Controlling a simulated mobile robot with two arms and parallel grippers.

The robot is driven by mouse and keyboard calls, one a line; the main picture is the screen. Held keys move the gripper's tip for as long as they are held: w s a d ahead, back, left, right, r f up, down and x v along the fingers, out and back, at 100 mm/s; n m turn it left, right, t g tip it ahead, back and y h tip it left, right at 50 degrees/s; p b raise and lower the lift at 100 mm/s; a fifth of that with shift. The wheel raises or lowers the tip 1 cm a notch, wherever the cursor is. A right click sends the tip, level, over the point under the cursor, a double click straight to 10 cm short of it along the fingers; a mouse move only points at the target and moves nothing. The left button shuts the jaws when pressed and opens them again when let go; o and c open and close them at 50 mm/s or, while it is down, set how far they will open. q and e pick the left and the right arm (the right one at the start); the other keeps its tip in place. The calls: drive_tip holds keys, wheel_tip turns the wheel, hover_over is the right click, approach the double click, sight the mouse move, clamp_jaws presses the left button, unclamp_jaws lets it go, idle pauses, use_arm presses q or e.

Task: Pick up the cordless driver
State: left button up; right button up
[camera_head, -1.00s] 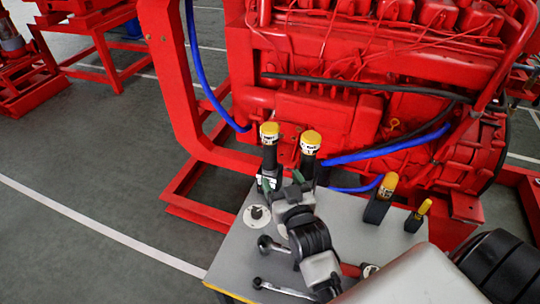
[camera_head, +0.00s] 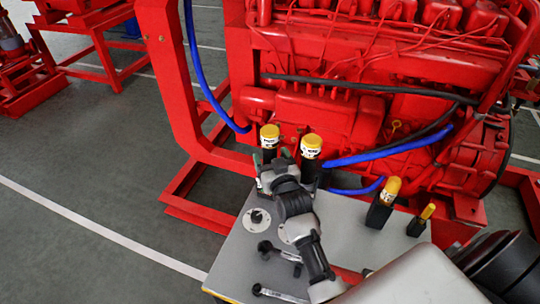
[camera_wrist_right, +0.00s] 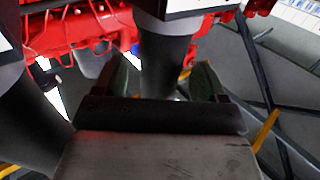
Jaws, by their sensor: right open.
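Two tall black tools with yellow tops stand upright on the grey table: a left one (camera_head: 269,137) and a right one (camera_head: 311,147). They look like cordless drivers, but I cannot tell which one the task means. My right gripper (camera_head: 270,157) is open, its greenish fingertips on either side of the left tool's dark shaft. In the right wrist view, a dark shaft (camera_wrist_right: 166,65) stands between the open fingers (camera_wrist_right: 165,82). I cannot tell if they touch it. The left tool's lower part is hidden behind my gripper. My left gripper is not in view.
The grey table (camera_head: 236,262) also holds a larger black-and-yellow tool (camera_head: 385,202), a smaller one (camera_head: 422,218) and black levers (camera_head: 268,248) near its front. The red engine (camera_head: 340,115) with blue hoses (camera_head: 385,150) stands close behind. Floor at left is open.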

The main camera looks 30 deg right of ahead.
drive_tip(key=shift+w+d+f, duration=0.1)
drive_tip(key=shift+w+d, duration=0.05)
drive_tip(key=shift+w, duration=0.45)
drive_tip(key=c, duration=1.2)
clamp_jaws()
wheel_tip(320, 180, up, 18)
drive_tip(key=shift+r, duration=0.15)
drive_tip(key=shift+o, duration=2.2)
unclamp_jaws()
clamp_jaws()
